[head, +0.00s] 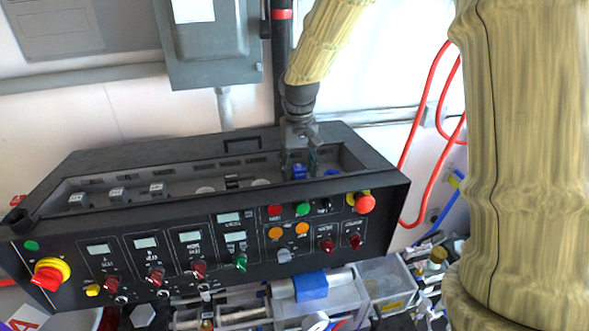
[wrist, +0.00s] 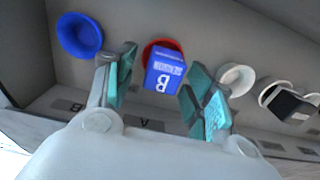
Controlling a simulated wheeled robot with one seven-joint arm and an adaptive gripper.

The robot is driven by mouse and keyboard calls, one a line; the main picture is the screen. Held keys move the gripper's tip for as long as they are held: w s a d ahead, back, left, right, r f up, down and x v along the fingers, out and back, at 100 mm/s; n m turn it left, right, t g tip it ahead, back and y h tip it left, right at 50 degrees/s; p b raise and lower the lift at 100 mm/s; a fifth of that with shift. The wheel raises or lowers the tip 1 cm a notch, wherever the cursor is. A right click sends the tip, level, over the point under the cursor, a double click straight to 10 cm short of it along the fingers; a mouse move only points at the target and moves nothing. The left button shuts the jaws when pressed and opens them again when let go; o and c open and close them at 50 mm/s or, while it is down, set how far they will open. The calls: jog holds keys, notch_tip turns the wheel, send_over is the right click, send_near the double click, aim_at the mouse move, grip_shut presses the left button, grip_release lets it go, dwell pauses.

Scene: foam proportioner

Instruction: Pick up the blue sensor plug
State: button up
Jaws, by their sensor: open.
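The blue sensor plug (wrist: 163,74), a block marked with a B, is in the middle of the wrist view, between my fingers. It overlaps a red ring (wrist: 152,46); I cannot tell how deep it sits there. In the head view the plug (head: 299,172) shows in the console's recessed tray, just below my fingertips. My gripper (wrist: 160,95) is open, with teal finger pads on either side of the plug and visible gaps. It also shows in the head view (head: 299,160), pointing down into the tray.
A blue ring (wrist: 80,35) is left of the plug in the wrist view. A white ring (wrist: 236,79) and a black-and-white plug (wrist: 291,103) are to the right. The tray walls of the black console (head: 200,235) surround my gripper closely.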

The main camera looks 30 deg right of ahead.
aim_at(299, 165)
jog(key=shift+s+r, duration=0.25)
jog(key=shift+s, duration=0.35)
jog(key=shift+s+r, duration=0.25)
jog(key=shift+s, duration=0.3)
jog(key=shift+s+r, duration=0.1)
jog(key=shift+c, duration=0.6)
jog(key=shift+w+f, duration=0.35)
jog(key=shift+w, duration=0.25)
jog(key=shift+w+f, duration=0.35)
jog(key=shift+w, duration=0.2)
jog(key=c, duration=0.7)
jog(key=shift+w, duration=0.15)
jog(key=c, duration=0.3)
jog(key=shift+s+r, duration=0.15)
jog(key=shift+s, duration=0.2)
jog(key=shift+w, duration=0.2)
notch_tip(299, 165, up, 15)
jog(key=shift+s, duration=0.15)
